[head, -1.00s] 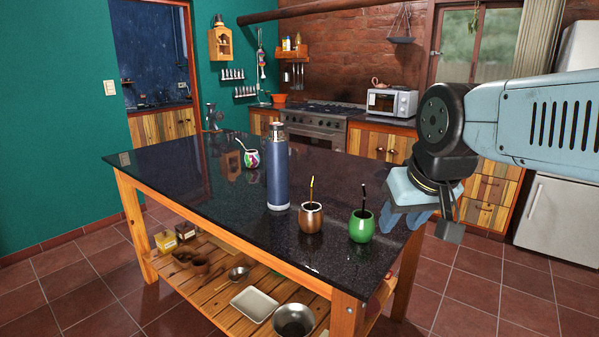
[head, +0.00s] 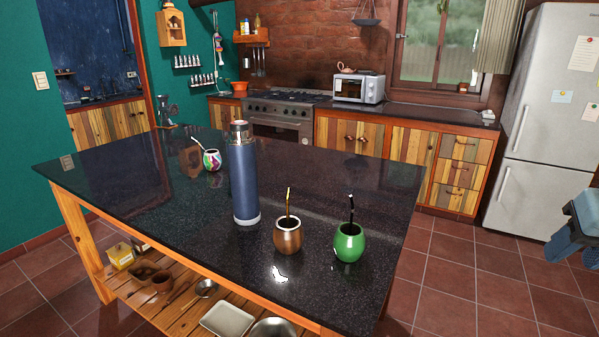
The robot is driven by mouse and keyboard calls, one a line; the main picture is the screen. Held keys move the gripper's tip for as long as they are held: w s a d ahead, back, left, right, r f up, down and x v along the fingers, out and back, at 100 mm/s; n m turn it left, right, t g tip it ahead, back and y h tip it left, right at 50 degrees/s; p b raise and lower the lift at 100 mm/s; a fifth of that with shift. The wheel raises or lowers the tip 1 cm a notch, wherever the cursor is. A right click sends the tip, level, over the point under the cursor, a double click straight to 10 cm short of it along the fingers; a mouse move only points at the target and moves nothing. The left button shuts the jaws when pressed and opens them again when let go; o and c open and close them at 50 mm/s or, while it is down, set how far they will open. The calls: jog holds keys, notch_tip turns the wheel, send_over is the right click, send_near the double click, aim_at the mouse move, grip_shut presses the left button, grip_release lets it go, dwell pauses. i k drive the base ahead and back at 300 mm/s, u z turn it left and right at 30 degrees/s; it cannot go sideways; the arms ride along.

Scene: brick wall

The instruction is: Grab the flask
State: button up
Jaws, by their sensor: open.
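The flask (head: 243,180) is a tall dark blue cylinder with a silver cap and pale base. It stands upright on the black stone table top (head: 110,195), near the middle of the head view. My gripper (head: 568,248) is only partly in view at the right edge, light blue and dark. It is open and well to the right of the flask, apart from it and beyond the table's right side. No object shows in the visible part of the gripper.
A copper mate cup (head: 287,237) and a green one (head: 349,244), both with straws, stand right of the flask. A multicoloured cup (head: 212,160) stands behind it to the left. A lower shelf holds bowls and a tray (head: 228,319). Tiled floor lies right of the table.

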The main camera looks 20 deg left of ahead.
aim_at(241, 146)
jog(key=z, duration=0.55)
jog(key=k, duration=2.05)
jog(key=u, duration=0.9)
jog(key=i, duration=1.25)
jog(key=u, duration=0.05)
